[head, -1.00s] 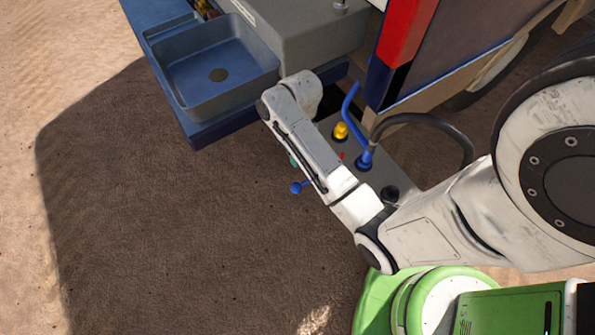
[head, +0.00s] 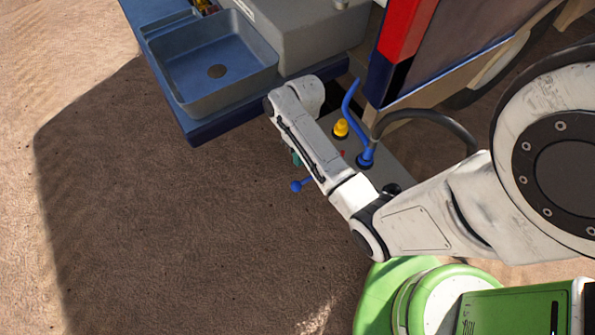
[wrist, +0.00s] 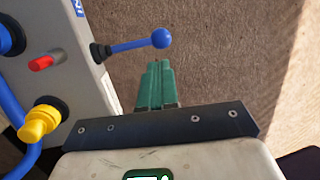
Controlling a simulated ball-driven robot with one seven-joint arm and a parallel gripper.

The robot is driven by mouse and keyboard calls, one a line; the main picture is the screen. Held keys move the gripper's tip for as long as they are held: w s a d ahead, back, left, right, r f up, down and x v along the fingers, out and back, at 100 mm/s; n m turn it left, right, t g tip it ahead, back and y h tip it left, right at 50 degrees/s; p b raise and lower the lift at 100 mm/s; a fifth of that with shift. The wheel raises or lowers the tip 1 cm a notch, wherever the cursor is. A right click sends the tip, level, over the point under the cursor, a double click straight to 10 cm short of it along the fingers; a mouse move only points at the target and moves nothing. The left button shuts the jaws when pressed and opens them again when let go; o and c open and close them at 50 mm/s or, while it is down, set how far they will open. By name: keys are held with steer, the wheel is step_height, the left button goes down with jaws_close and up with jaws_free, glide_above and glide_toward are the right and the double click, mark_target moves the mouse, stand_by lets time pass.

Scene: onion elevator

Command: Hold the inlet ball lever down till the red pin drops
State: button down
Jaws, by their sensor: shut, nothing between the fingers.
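The inlet ball lever, a blue rod with a blue ball (wrist: 162,38), sticks out sideways from the grey box in the wrist view. Its ball also shows in the head view (head: 296,186), left of my forearm. My gripper (wrist: 158,64) has its green fingers shut and empty. The fingertips are just below the ball in the wrist picture; I cannot tell whether they touch it. In the head view my arm hides most of the gripper. The red pin (wrist: 41,63) stands out from the box face. It is a small red spot in the head view (head: 342,153).
A yellow knob (wrist: 40,122) and blue pipe (wrist: 12,103) are on the same grey box (wrist: 78,90). A blue-grey sink (head: 190,100) stands at upper left, and a red-and-blue machine frame (head: 400,35) at upper right. Brown ground left of the lever is clear.

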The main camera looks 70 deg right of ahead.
mark_target(297, 182)
steer(key=x, duration=0.8)
steer(key=shift+f, duration=0.15)
steer(key=shift+a, duration=0.1)
